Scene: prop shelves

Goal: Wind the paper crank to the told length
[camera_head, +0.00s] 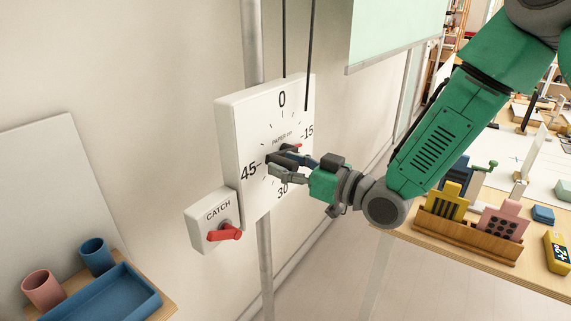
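The white dial board (238,140) labelled "PAPER cm" hangs on a grey pole, with marks 0, 15, 30 and 45 around its face. My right gripper (280,166) is in front of the dial's middle, its two fingers reaching toward the hub. A small red part (297,147) shows just above the fingers. The crank and any pointer are mostly hidden behind the gripper, so the reading and the grip are unclear. A white catch box (203,229) below left carries a red lever (225,233), tilted slightly up to the right. My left gripper is not in view.
Two dark cords run up from the board beside a pale green sheet (393,30). A blue tray (102,298) and two cups stand on a shelf at lower left. A wooden table (487,266) with a card rack (466,239) is at right, below my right arm.

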